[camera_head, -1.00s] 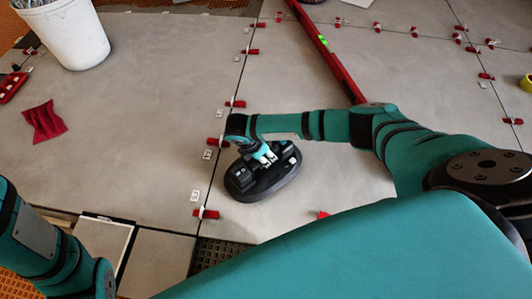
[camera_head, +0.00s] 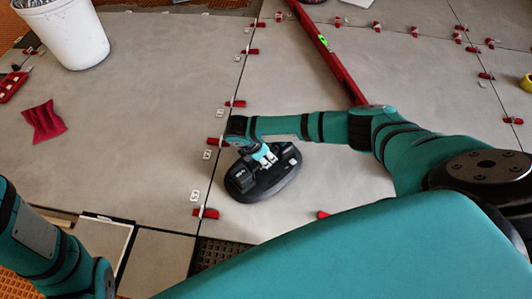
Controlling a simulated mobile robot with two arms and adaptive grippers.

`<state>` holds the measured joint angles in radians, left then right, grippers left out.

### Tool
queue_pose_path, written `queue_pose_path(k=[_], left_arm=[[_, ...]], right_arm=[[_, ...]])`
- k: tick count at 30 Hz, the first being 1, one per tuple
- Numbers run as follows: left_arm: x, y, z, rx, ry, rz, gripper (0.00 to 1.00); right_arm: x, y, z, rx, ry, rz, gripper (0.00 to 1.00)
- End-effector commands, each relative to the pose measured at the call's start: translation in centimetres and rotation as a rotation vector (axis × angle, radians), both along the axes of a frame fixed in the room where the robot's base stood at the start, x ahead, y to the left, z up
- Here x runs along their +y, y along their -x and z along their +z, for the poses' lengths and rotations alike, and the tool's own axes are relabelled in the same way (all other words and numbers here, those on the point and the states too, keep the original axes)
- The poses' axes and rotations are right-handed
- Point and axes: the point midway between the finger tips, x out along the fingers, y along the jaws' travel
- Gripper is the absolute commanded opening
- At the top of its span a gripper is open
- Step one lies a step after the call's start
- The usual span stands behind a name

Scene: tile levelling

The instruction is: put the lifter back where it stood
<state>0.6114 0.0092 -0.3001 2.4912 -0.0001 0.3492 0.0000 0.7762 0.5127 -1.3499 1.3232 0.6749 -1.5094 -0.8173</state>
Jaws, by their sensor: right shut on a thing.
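The lifter (camera_head: 266,184) is a black, oval suction device with a handle on top. It is at the middle of the camera_head view, over the grey tile just right of a joint line. My right gripper (camera_head: 266,158) is shut on its handle from above. I cannot tell whether the lifter's underside touches the tile. My left arm shows at the lower left edge, but its gripper is out of view.
Red wedges with white clips (camera_head: 206,213) line the tile joints. A red spirit level (camera_head: 328,52) lies behind the lifter. A white bucket (camera_head: 65,38), a red cloth-like pad (camera_head: 43,121) and a yellow roll (camera_head: 527,83) stand further out. An open gap with dark mesh (camera_head: 218,251) lies in front.

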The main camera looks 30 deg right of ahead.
Motion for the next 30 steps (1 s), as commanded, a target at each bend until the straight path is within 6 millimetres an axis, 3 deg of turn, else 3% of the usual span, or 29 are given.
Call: queue_pose_path(k=[9, 10, 16, 25, 30], left_arm=[[0.0, 0.0, 0.0, -0.001, 0.000, 0.000, 0.00], [0.0, 0.0, 0.0, -0.001, 0.000, 0.000, 0.00], [0.0, 0.0, 0.0, -0.001, 0.000, 0.000, 0.00], [0.1, 0.2, 0.0, -0.007, 0.004, -0.002, 0.00], [0.1, 0.2, 0.0, -0.004, 0.002, -0.001, 0.00]], right_arm=[[0.0, -0.1, 0.1, -0.003, 0.000, 0.000, 0.00], [0.0, -0.1, 0.1, -0.003, 0.000, 0.000, 0.22], [0.0, -0.1, 0.0, -0.002, 0.000, 0.000, 0.46], [0.1, 0.1, 0.1, 0.001, -0.001, 0.001, 0.46], [0.9, -0.1, 2.1, -0.004, -0.004, 0.003, 0.46]])
